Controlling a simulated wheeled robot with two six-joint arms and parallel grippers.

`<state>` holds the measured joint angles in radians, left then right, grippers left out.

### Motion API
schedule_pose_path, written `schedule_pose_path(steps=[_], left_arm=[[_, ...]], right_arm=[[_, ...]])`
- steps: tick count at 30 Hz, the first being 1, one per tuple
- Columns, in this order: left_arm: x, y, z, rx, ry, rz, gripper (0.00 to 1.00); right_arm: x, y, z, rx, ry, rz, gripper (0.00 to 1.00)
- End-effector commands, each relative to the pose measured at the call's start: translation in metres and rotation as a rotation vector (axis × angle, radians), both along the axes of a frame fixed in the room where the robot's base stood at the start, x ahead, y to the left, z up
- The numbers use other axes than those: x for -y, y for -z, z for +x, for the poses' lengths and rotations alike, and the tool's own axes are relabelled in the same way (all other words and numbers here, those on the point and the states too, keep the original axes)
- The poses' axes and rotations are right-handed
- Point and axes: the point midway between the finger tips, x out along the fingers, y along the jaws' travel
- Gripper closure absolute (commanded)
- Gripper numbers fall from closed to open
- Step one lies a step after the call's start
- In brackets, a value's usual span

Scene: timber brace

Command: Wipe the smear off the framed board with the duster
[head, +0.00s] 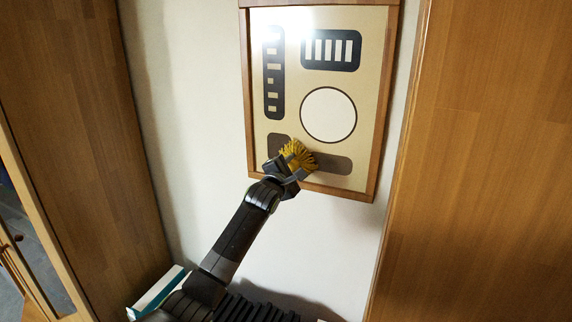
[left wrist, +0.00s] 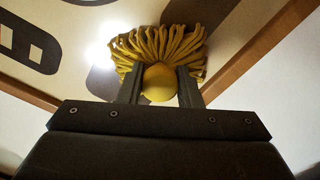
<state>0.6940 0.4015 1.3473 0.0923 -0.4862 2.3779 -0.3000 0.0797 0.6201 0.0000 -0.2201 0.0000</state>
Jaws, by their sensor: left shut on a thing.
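The framed board (head: 372,110) hangs on the white wall, cream with dark printed shapes and a wooden frame; it also shows in the left wrist view (left wrist: 70,75). The yellow stringy duster (head: 297,153) is at the lower part of the board, over or just in front of it; I cannot tell whether it touches. My left gripper (head: 284,171) is shut on the duster, and in the left wrist view its fingers hold the round yellow base (left wrist: 159,82). A brownish patch (head: 333,163) lies right of the duster; I cannot tell if it is the smear. My right gripper is not in view.
Wooden panels stand at the left (head: 60,90) and the right (head: 490,150) of the white wall (head: 195,120). A white and teal object (head: 158,290) is at the lower left, beside my arm. The wall below the board is clear.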

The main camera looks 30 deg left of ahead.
Motion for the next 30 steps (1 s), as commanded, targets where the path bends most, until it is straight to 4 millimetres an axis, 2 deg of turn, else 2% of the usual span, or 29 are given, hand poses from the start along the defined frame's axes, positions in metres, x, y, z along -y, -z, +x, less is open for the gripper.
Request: schedule_pose_path(steps=[8,18,30], left_arm=[[0.012,0.000,0.000,0.001,0.001,-0.001,0.87],[0.039,0.001,0.004,0.001,0.002,-0.002,0.87],[0.055,0.000,0.006,0.002,0.001,-0.002,0.87]], right_arm=[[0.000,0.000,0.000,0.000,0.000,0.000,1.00],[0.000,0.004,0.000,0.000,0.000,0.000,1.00],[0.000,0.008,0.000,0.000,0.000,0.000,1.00]])
